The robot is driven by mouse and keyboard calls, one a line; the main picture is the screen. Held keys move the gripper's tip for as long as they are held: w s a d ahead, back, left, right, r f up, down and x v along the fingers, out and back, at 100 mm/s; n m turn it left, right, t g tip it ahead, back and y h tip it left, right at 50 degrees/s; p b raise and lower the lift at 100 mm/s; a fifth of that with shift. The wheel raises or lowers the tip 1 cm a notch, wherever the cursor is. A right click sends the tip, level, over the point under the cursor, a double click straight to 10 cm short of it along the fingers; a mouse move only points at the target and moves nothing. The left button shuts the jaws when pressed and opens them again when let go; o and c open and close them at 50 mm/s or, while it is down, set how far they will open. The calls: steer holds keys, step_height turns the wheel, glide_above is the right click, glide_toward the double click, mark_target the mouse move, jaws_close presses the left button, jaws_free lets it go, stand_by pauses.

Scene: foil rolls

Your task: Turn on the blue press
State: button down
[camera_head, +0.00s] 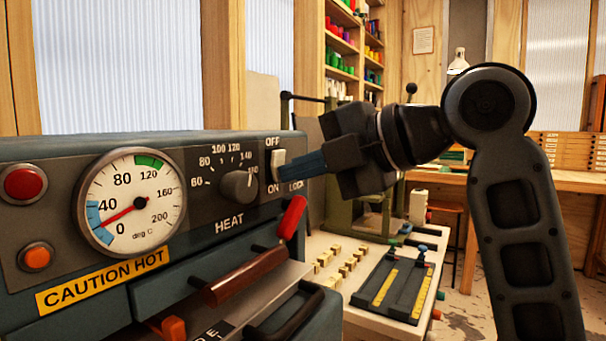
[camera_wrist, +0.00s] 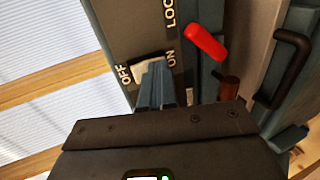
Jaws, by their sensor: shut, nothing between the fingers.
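The blue press (camera_head: 90,285) fills the left of the head view. Its panel has a round gauge (camera_head: 131,201) with the red needle near 20 to 40, a HEAT knob (camera_head: 238,186), and a white rocker switch (camera_head: 278,163) marked OFF above and ON below. My gripper (camera_head: 297,168) is shut, with its blue-grey fingertips at the switch. In the wrist view the fingertips (camera_wrist: 156,75) overlap the lower part of the switch (camera_wrist: 148,68). They look to be touching it or very close. The exact switch position is partly hidden by the fingers.
A red lever (camera_head: 292,217) marked LOCK and a brown handle (camera_head: 245,275) stick out below the switch. A red button (camera_head: 23,184) and an orange one (camera_head: 37,257) are at far left. A white table (camera_head: 330,243) with small blocks stands behind.

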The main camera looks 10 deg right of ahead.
steer(key=shift+f, duration=0.1)
steer(key=shift+w+p, duration=0.1)
steer(key=shift+p, duration=0.2)
steer(key=shift+r+p, duration=0.45)
steer(key=shift+r, duration=0.55)
steer(key=shift+a, duration=0.1)
